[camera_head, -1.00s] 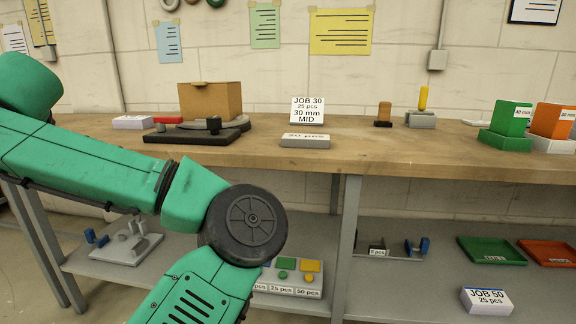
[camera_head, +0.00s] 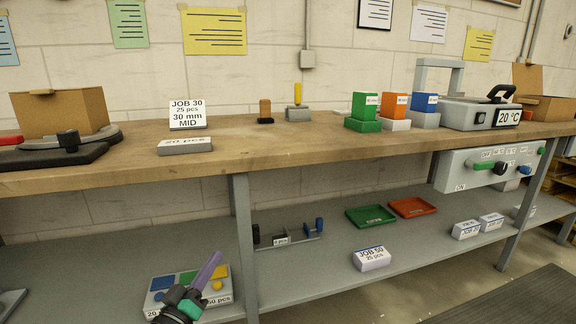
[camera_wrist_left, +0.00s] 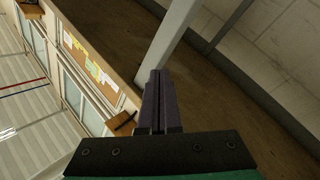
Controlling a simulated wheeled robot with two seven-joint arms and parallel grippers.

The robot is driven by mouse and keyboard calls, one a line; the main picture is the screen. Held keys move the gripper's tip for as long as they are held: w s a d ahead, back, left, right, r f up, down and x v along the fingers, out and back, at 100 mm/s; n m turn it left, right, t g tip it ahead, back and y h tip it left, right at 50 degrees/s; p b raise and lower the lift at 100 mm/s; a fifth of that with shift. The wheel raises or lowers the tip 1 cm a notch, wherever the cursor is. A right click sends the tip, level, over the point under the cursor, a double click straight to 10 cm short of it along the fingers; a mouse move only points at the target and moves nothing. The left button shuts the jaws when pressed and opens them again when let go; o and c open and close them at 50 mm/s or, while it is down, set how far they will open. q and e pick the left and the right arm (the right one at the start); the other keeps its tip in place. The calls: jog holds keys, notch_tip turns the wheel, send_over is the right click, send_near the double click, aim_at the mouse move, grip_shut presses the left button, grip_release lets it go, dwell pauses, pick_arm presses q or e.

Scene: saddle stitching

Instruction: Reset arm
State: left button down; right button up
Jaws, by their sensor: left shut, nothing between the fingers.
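My left gripper (camera_head: 213,258) shows at the bottom of the head view, its dark fingers together and pointing up and to the right. It is in front of the lower shelf and overlaps the board with blue, green and yellow pads (camera_head: 180,285). In the left wrist view the closed fingers (camera_wrist_left: 158,78) point up the picture with nothing between them. A grey post shows beyond them there. My right gripper is in neither view.
The wooden bench top (camera_head: 330,143) holds a cardboard box (camera_head: 62,112), a JOB 30 sign (camera_head: 187,113), coloured blocks and a grey 20 °C machine (camera_head: 470,114). The lower shelf (camera_head: 325,270) carries a green tray (camera_head: 371,217), a red tray (camera_head: 412,207) and a JOB 50 box (camera_head: 371,259). A grey leg (camera_head: 243,245) stands between.

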pick_arm(q)
jog(key=s+d+f+m+g, duration=0.2)
jog(key=s+d+f+g, duration=0.15)
jog(key=s+f, duration=0.45)
jog(key=s+d+f+m+g, duration=0.25)
jog(key=s+f+g, duration=0.2)
jog(key=f, duration=0.55)
jog(key=s+d+f+m+g, duration=0.2)
jog(key=s+d+f+g, duration=0.15)
jog(key=s+f, duration=0.45)
jog(key=s+a+g+y+p, duration=0.2)
jog(key=s+a+p, duration=0.6)
jog(key=p, duration=0.9)
jog(key=s+a+g+y+p, duration=0.2)
jog(key=s+a+g+p, duration=0.3)
jog(key=s+p, duration=0.9)
jog(key=a+p, duration=0.3)
jog(key=shift+y, duration=0.4)
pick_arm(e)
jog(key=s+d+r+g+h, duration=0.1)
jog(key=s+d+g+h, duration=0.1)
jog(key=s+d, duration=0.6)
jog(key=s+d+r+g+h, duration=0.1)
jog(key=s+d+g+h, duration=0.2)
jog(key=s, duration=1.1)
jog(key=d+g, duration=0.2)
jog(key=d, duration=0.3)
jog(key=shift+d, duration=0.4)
pick_arm(q)
jog(key=shift+r, duration=0.1)
